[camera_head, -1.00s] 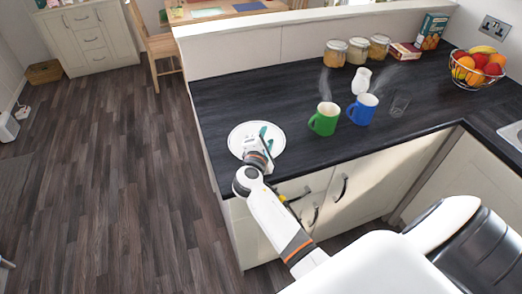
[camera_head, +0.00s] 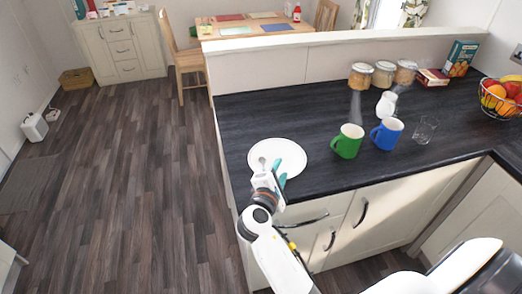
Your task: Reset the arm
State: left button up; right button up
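Whether the fingers touch the plate is unclear.
A green mug (camera_head: 347,142) and a blue mug (camera_head: 387,134) stand right of the plate, with a white jug (camera_head: 386,104) and a clear glass (camera_head: 425,129) nearby. Jars (camera_head: 383,74) and a fruit basket (camera_head: 503,98) are farther back. Open floor (camera_head: 120,180) lies left.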

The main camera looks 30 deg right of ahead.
jog(key=s+a+f+m+g+y, duration=0.1)
jog(key=s+f+m+g+y, duration=0.1)
jog(key=s+f+m+y, duration=0.3)
jog(key=s+f+m+g, duration=0.2)
jog(key=s+f+m, duration=0.1)
jog(key=s, duration=0.5)
jog(key=s+a+m+g+y, duration=0.35)
jog(key=s+a+y, duration=0.45)
jog(key=s, duration=0.5)
notch_tip(320, 180, down, 26)
jog(key=g+b, duration=0.1)
jog(key=s+d+f+g+h, duration=0.1)
jog(key=s+d+f, duration=0.1)
jog(key=s+f, duration=1.4)
notch_tip(320, 180, down, 2)
jog(key=shift+s+f+b, duration=0.1)
jog(key=shift+s+b, duration=0.25)
jog(key=shift+b, duration=0.1)
jog(key=shift+d, duration=0.1)
